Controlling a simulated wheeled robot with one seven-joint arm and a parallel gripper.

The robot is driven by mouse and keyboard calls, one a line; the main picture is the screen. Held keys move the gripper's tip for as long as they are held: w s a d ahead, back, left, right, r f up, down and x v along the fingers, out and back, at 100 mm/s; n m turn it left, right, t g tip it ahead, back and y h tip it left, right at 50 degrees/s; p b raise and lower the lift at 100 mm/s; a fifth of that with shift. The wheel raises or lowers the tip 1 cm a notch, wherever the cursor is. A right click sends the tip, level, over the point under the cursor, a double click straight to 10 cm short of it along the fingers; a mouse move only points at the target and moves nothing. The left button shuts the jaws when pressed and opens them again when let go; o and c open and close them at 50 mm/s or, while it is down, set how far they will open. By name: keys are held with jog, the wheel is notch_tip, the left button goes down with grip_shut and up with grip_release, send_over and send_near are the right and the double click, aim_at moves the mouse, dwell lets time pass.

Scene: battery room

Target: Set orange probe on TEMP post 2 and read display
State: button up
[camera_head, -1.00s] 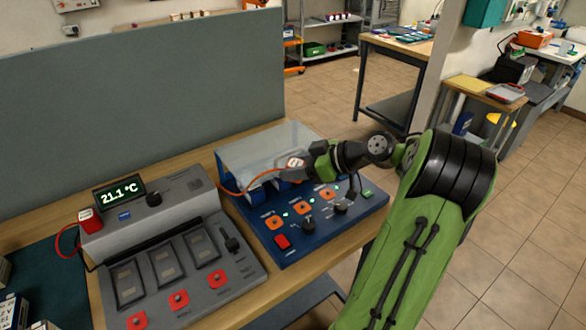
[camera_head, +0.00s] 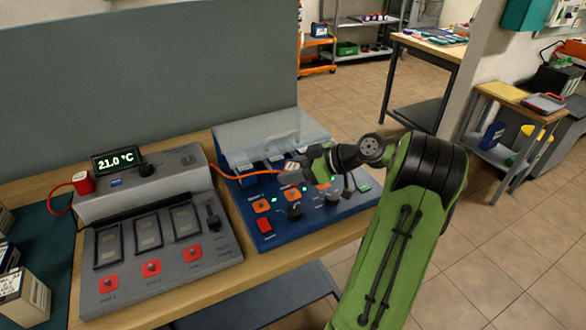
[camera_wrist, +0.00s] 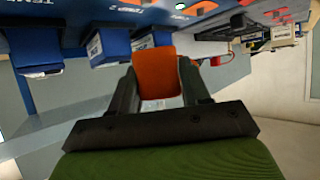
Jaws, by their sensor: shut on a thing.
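My gripper (camera_head: 298,171) is shut on the orange probe (camera_wrist: 162,72), seen between the two fingers in the wrist view. An orange cable (camera_head: 245,176) runs from the grey unit to it. In the head view the gripper is over the blue unit (camera_head: 333,216), close to its row of orange pads (camera_head: 262,205). "TEMP" lettering shows at the edge of the wrist view, but which post lies under the probe and whether they touch I cannot tell. The display (camera_head: 116,160) on the grey unit (camera_head: 180,164) reads 21.0 °C.
A clear cover (camera_head: 270,133) stands over blue boxes (camera_wrist: 109,47) at the back of the blue unit. A red probe (camera_head: 83,183) with a cable sits at the grey unit's left. A grey partition (camera_head: 150,70) stands behind. Floor is open at right.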

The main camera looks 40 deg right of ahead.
aim_at(293, 191)
jog(key=shift+f+b, duration=1.2)
jog(key=shift+f, duration=0.8)
jog(key=shift+f+b, duration=0.3)
jog(key=shift+b, duration=0.1)
jog(key=shift+r+p, duration=0.55)
jog(key=shift+r, duration=0.2)
jog(key=shift+f+b, duration=0.7)
jog(key=shift+f, duration=0.05)
dwell(0.6)
jog(key=shift+r+p, duration=0.6)
jog(key=shift+r, duration=0.15)
jog(key=shift+f+b, duration=0.85)
jog(key=shift+f, duration=0.05)
dwell(0.4)
jog(key=o, duration=0.9)
jog(key=shift+r, duration=0.1)
